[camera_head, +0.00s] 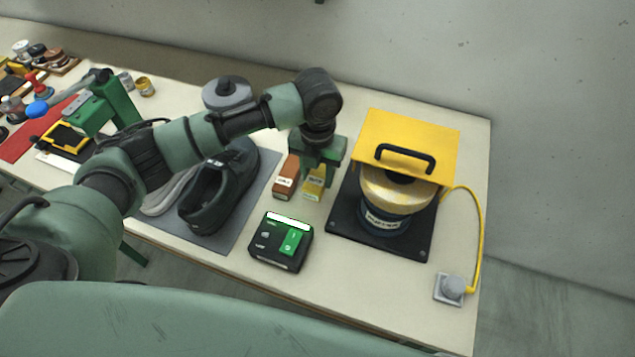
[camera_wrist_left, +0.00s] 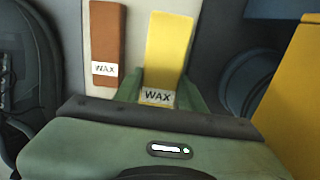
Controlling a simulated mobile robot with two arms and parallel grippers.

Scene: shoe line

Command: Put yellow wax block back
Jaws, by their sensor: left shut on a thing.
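The yellow wax block (camera_head: 314,186) has a white label and is upright at the middle of the bench, just right of the brown wax block (camera_head: 286,180). My left gripper (camera_head: 318,168) comes down from above and is shut on the yellow block. In the left wrist view the yellow block (camera_wrist_left: 168,50) sits between the green fingers, its WAX label facing the camera. The brown block (camera_wrist_left: 106,45) is to its left with a gap between them. I cannot tell whether the yellow block's underside touches the bench. My right gripper is not in view.
A black device with a green switch (camera_head: 281,242) is in front of the blocks. A yellow-topped machine (camera_head: 408,140) on a black base stands close on the right.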

